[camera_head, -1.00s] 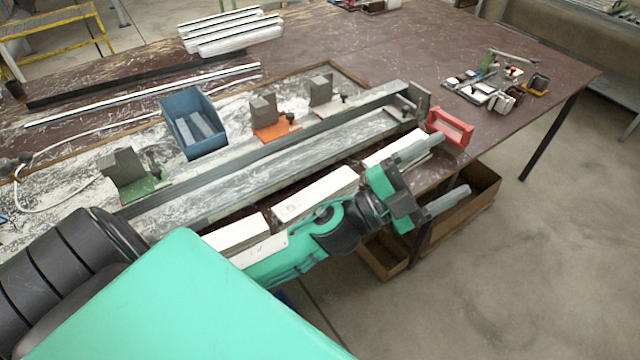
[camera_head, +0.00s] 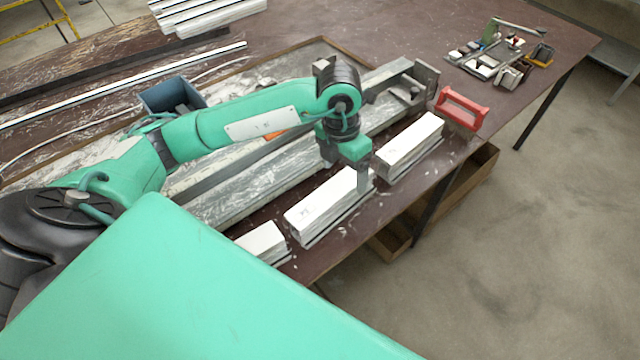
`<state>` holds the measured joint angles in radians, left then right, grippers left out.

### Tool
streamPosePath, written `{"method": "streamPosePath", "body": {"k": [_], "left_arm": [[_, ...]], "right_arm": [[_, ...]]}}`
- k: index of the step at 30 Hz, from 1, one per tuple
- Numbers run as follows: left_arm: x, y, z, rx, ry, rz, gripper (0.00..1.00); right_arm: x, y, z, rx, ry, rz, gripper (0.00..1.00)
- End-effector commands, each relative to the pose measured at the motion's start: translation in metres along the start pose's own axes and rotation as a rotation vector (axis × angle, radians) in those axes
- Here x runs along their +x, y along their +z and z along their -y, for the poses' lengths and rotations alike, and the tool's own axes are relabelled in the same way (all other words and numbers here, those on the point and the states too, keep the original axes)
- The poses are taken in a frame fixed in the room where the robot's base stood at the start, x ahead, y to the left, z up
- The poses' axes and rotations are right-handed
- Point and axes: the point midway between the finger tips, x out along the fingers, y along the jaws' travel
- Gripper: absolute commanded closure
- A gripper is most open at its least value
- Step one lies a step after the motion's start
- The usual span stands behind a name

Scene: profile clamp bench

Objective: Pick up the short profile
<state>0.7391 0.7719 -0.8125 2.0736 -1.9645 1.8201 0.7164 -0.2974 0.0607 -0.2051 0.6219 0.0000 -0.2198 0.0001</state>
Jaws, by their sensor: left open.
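Three white-topped profile pieces lie in a row along the table's front edge: a near left one (camera_head: 262,243), a middle one (camera_head: 318,208) and a right one (camera_head: 412,143). I cannot tell for sure which is the short profile; the near left one is partly hidden by my own green body. My left gripper (camera_head: 347,174) points down at the far end of the middle piece, with its fingers apart. One finger shows in front of that end; whether it touches is unclear. My right gripper is not in view.
A long clamp bed (camera_head: 235,200) with a metal rail runs behind the row, partly covered by my left arm. A blue bin (camera_head: 165,97) stands behind the arm. A red-handled tool (camera_head: 462,108) sits right of the row. Brown boxes (camera_head: 480,170) are below the edge.

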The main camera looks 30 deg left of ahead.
Motion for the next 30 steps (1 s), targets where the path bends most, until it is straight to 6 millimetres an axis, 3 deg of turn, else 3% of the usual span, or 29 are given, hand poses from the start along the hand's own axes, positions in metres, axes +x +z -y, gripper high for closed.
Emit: {"method": "streamPosePath", "body": {"k": [5, 14, 18, 23, 30], "left_arm": [[-0.004, -0.001, -0.024, -0.037, 0.105, -0.022, 0.18], [0.047, -0.004, -0.031, -0.040, 0.111, -0.029, 0.18], [0.068, -0.004, -0.033, -0.039, 0.110, -0.027, 0.18], [0.078, -0.004, -0.035, -0.039, 0.111, -0.025, 0.18], [0.103, -0.002, -0.040, -0.040, 0.109, -0.027, 0.18]], "right_arm": [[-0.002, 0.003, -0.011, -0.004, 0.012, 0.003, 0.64], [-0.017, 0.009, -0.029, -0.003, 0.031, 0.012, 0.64], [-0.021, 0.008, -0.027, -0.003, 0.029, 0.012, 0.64], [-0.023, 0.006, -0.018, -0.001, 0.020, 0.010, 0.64], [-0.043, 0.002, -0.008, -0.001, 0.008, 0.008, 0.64]]}}
